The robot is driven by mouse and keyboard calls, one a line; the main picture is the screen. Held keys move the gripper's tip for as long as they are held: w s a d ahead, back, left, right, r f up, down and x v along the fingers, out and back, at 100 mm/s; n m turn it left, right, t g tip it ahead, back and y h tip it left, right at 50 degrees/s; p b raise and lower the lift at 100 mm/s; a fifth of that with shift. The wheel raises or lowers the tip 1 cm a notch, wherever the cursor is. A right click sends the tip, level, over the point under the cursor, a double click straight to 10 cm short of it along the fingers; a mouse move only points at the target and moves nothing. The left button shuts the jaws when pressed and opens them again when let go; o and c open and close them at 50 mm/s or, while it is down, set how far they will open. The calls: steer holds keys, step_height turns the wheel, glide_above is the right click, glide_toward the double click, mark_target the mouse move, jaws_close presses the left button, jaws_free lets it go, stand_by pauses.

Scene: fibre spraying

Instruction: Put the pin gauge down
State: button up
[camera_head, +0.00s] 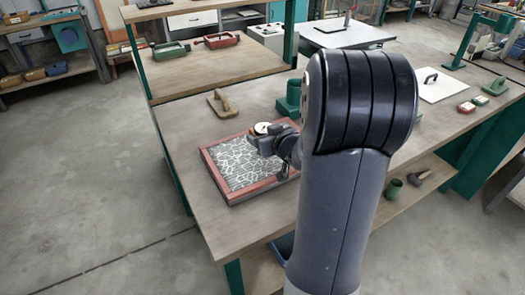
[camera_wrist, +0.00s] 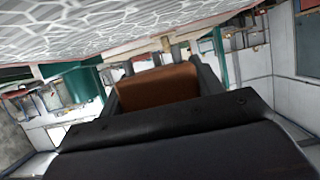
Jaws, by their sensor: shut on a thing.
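The pin gauge (camera_head: 262,128) shows in the head view as a small round pale dial at my gripper (camera_head: 264,144), over the upper right part of a red-framed tray with a grey-and-white cracked pattern (camera_head: 226,191). In the wrist view my gripper (camera_wrist: 155,88) is shut on a brown block-like body (camera_wrist: 158,84), which appears to be part of the pin gauge. The patterned surface (camera_wrist: 110,25) fills the upper part of that view. I cannot tell whether the gauge touches it. The gauge's lower end is hidden.
A wooden float (camera_head: 222,103) lies on the workbench (camera_head: 185,117) behind the tray. A green object (camera_head: 289,98) stands right of it, partly behind my arm. A white board with a handle (camera_head: 442,85) and small red-and-green items lie farther right. Bare bench lies left of the float.

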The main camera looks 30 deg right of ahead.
steer(key=shift+f+b, duration=0.6)
steer(key=shift+f, duration=1.7)
steer(key=shift+f, duration=0.2)
steer(key=o, duration=1.1)
steer(key=shift+r, duration=0.1)
steer(key=shift+s+r, duration=0.1)
steer(key=shift+r, duration=0.1)
steer(key=p+v, duration=0.2)
steer(key=v, duration=1)
